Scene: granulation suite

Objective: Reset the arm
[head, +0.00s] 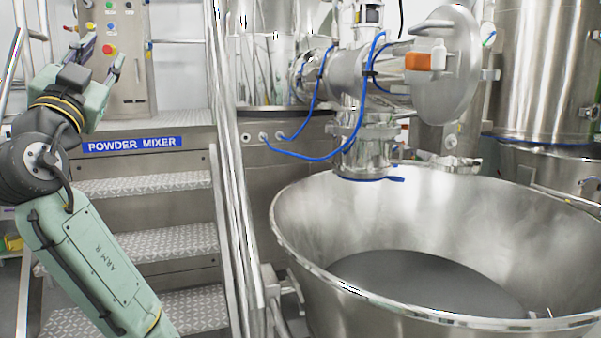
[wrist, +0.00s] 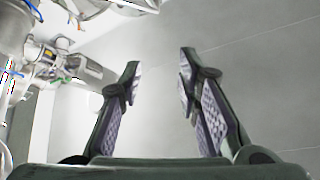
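My arm (head: 90,262) rises from the bottom left of the head view and bends at a dark joint. My gripper (head: 103,58) is at the upper left there, raised and pointing up. In the wrist view my gripper (wrist: 158,85) has its two fingers apart with nothing between them. Behind the fingers in that view is a plain grey surface.
A large steel bowl (head: 300,205) fills the lower right, below a steel outlet with blue hoses (head: 330,158). Metal steps (head: 150,185) with a "POWDER MIXER" sign (head: 132,144) and a railing stand behind my arm. A control panel (head: 128,45) with buttons is behind my gripper.

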